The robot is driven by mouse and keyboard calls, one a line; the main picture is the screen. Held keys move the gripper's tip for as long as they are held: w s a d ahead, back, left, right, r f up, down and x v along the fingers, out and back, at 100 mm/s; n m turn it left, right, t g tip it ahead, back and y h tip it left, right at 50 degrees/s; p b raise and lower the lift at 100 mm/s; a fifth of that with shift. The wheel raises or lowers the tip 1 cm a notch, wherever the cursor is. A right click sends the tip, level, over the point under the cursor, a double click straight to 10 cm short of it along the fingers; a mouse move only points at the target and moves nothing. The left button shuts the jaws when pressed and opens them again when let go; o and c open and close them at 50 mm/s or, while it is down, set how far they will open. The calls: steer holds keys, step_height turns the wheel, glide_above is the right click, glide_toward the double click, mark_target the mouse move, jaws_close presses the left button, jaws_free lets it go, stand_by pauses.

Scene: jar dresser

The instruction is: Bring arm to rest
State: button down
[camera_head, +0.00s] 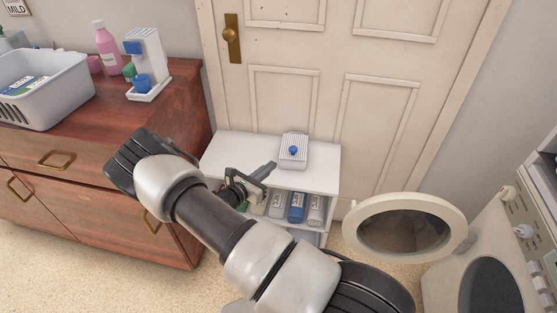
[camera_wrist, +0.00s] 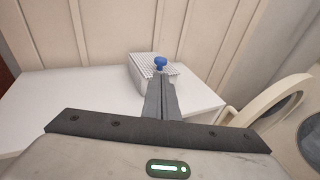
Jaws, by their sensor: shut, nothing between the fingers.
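My gripper (camera_head: 271,167) is at the end of my bent arm, above the front part of a small white shelf unit (camera_head: 235,148). Its fingers are shut with nothing between them. In the wrist view the closed fingers (camera_wrist: 160,84) point toward a white ribbed box (camera_wrist: 140,68) with a blue knob (camera_wrist: 160,62). The box also stands on the shelf top in the head view (camera_head: 293,158), just beyond the fingertips. The fingers hide part of the box in the wrist view. Whether they touch it is unclear, but the head view shows a gap.
A wooden dresser (camera_head: 100,198) at left carries a grey basket (camera_head: 45,105), a pink bottle (camera_head: 107,50) and a white dispenser (camera_head: 148,65). Several bottles stand on the lower shelf. A round washer door (camera_head: 404,204) hangs open at right. A closed door (camera_head: 330,60) is behind.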

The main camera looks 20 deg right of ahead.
steer(key=s+r+m+g+y, duration=0.2)
steer(key=s+r+m+g, duration=0.2)
steer(key=s+r+m, duration=0.45)
steer(key=s+r+m+g+y, duration=0.2)
steer(key=s+r+m+g, duration=0.25)
steer(key=r, duration=0.65)
steer(key=s+a+r+m+t+y, duration=0.3)
steer(key=s+a+r+m+y, duration=0.25)
steer(key=s+r, duration=0.35)
steer(key=s+a+r+m+t+y, duration=0.35)
steer(key=s+a+r+m, duration=0.2)
steer(key=s+r, duration=0.25)
step_height(320, 180, up, 18)
steer(key=p, duration=1.8)
steer(key=shift+s+g+y, duration=0.2)
steer(key=shift+g+y, duration=0.1)
steer(key=shift+g, duration=0.1)
steer(key=shift+r, duration=0.1)
